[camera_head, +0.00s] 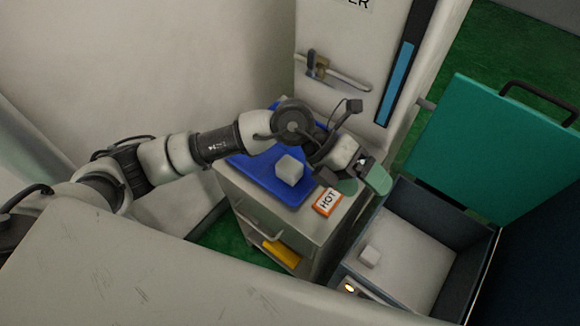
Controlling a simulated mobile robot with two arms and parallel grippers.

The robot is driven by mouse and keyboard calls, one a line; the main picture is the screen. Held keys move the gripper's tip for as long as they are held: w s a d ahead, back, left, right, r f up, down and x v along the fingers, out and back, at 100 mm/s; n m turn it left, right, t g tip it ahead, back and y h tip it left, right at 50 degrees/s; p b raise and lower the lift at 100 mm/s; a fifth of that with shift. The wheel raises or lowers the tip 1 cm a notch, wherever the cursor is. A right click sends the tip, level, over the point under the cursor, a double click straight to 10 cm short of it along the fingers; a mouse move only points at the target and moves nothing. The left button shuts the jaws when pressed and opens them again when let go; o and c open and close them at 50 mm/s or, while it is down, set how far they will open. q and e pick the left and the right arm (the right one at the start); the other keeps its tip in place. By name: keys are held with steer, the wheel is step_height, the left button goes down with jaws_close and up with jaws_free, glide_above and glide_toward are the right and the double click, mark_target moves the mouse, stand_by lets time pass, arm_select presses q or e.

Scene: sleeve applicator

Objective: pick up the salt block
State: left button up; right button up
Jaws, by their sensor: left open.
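A larger pale grey-white block (290,170) sits on a blue tray (257,182). My left gripper (361,184) has green fingertips, is open and looks empty. It hangs to the right of the tray, near the cabinet's right edge, apart from both blocks. My right gripper is not in view.
The tray lies on a small cabinet (300,222) beside an orange-and-white HOT label (327,202). A yellow object (282,252) is on the shelf below. A raised teal lid (490,150) stands behind the bin. A tall white unit with a latch (335,72) rises behind.

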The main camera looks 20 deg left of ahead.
arm_select(q)
steer(key=w+a+f+t+y, duration=0.1)
steer(key=w+a+f+y, duration=0.3)
steer(key=a+y, duration=0.35)
steer(key=t+y, duration=0.1)
steer(key=y, duration=0.3)
glide_above(290, 164)
steer(key=shift+s+f, duration=0.15)
step_height(290, 164, down, 5)
steer(key=shift+a+r+p, duration=0.15)
steer(key=shift+r+p, duration=0.05)
steer(key=shift+p, duration=0.1)
steer(key=shift+f+p, duration=0.7)
steer(key=shift+f, duration=2.3)
steer(key=c, duration=1.2)
steer(key=shift+o, duration=0.2)
